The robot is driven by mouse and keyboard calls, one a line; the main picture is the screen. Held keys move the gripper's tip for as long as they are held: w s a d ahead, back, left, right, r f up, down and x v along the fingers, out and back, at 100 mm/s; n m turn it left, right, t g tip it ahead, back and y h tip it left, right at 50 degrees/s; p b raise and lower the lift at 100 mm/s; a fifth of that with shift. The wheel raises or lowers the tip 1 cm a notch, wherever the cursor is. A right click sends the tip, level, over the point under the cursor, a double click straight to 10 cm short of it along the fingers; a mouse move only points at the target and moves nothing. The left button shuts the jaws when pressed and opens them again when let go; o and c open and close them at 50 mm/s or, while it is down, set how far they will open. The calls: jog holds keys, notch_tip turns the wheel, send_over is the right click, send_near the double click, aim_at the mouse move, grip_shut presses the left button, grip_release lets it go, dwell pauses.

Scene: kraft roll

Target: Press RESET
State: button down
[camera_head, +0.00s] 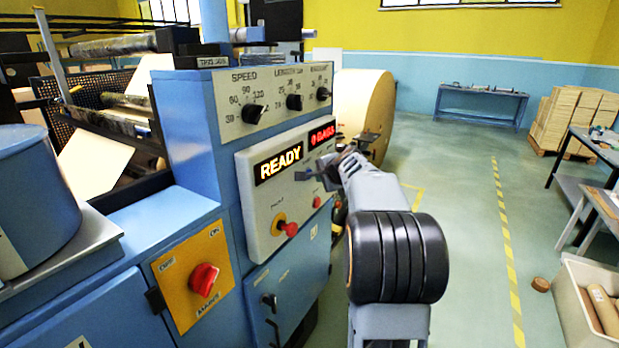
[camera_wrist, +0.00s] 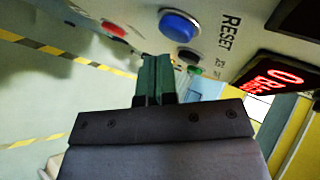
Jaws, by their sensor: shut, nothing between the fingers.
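The blue button (camera_wrist: 180,26) sits on the light control panel (camera_head: 260,222) beside the RESET label (camera_wrist: 231,32) in the wrist view. My gripper (camera_wrist: 157,60) is shut and empty, its dark green fingertips just below the blue button in that picture. I cannot tell how small the gap to the panel is. In the head view my gripper (camera_head: 318,172) is in front of the panel's right part, where it and the arm hide the blue button. The panel display reads READY (camera_head: 279,165); a red display (camera_head: 322,133) reads 0 BAGS.
A red button (camera_wrist: 113,29) and a small black one (camera_wrist: 188,56) lie near the blue button. A red knob on yellow (camera_head: 287,228) is lower on the panel. A red rotary switch (camera_head: 203,279) is at lower left. Open floor (camera_head: 460,235) lies to the right.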

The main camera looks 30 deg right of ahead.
jog(key=shift+s+d+b, duration=0.4)
jog(key=shift+s+b, duration=0.05)
jog(key=shift+s, duration=0.3)
jog(key=shift+s+d+b, duration=0.4)
jog(key=shift+s+b, duration=0.1)
jog(key=shift+s, duration=0.2)
jog(key=shift+s+d+b, duration=0.4)
jog(key=shift+s+b, duration=0.05)
jog(key=shift+s, duration=0.3)
